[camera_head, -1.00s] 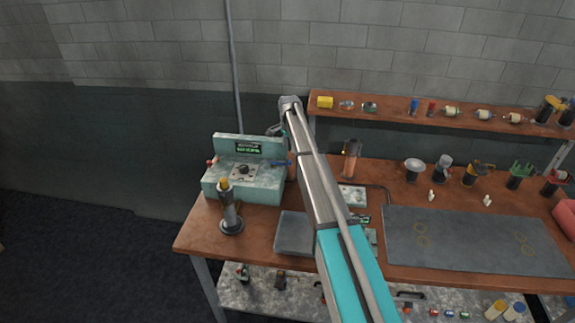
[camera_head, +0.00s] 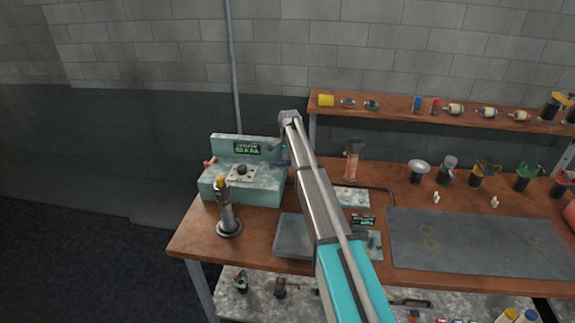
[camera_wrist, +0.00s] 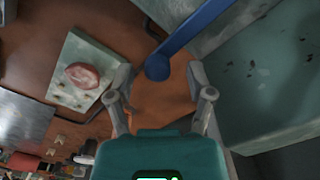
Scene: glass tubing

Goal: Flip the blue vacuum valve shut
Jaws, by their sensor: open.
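The blue vacuum valve lever (camera_head: 281,163) is on the right end of the pale teal vacuum unit (camera_head: 243,192). In the wrist view the blue lever (camera_wrist: 190,36) runs in from the top, and its rounded end (camera_wrist: 157,68) lies between my open fingers. My gripper (camera_wrist: 160,78) is open, with a finger on each side of that end and gaps visible. Whether any finger touches the lever I cannot tell. The unit's teal side (camera_wrist: 270,85) is close on the right. In the head view my gripper is mostly hidden by my arm.
A red lever (camera_head: 210,163) sits on the unit's left side. A burner-like stand (camera_head: 228,215) is in front of it. A pale plate with a reddish round knob (camera_wrist: 85,75) lies left of my fingers. A grey mat (camera_head: 470,240) covers the bench's right.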

